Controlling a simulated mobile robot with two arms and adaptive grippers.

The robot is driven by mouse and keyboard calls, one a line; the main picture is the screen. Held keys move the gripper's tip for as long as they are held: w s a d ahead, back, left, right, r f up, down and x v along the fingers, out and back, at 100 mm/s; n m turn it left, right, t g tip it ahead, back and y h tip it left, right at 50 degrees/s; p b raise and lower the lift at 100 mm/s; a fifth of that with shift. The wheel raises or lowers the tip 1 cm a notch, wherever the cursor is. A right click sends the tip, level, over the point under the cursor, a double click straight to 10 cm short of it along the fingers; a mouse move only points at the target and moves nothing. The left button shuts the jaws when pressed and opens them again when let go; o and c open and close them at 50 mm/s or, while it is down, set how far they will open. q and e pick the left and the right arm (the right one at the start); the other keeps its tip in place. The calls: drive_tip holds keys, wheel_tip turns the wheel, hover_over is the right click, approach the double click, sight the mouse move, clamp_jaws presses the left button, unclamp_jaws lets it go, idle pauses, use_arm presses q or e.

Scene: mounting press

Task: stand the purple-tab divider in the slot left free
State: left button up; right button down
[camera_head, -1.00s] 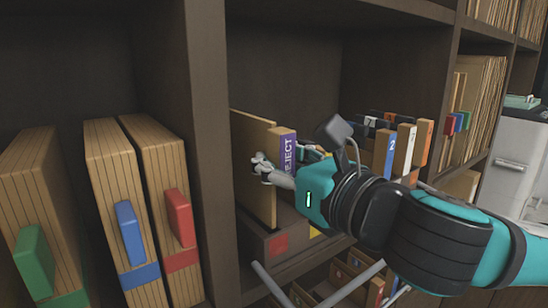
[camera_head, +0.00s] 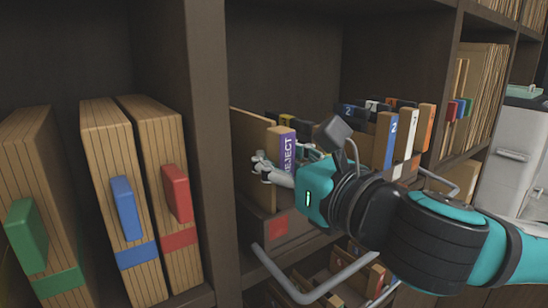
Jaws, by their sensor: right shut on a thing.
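The purple-tab divider is a tan panel whose purple tab (camera_head: 288,150) reads REJECT. It stands roughly upright in the right-hand shelf bay. My right gripper (camera_head: 268,168) is shut on it near the tab's lower left side. The gripper and wrist hide its lower part, so I cannot tell whether its foot is in a slot. A plain tan board (camera_head: 251,150) stands just left of it. The free slot cannot be made out. My left gripper is not in view.
Dividers with blue, white and orange tabs (camera_head: 390,135) stand right of my wrist. A dark shelf upright (camera_head: 208,140) parts this bay from the wood-patterned binders (camera_head: 110,190) at left. A metal handle (camera_head: 312,292) curves below my arm, above a lower file box.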

sight(274, 184)
drive_tip(key=shift+f, duration=0.1)
drive_tip(key=shift+f+b, duration=1.4)
drive_tip(key=shift+f, duration=0.45)
drive_tip(key=c, duration=1.1)
unclamp_jaws()
drive_tip(key=shift+o, duration=0.2)
wheel_tip(274, 184, up, 10)
drive_tip(key=shift+r, duration=0.1)
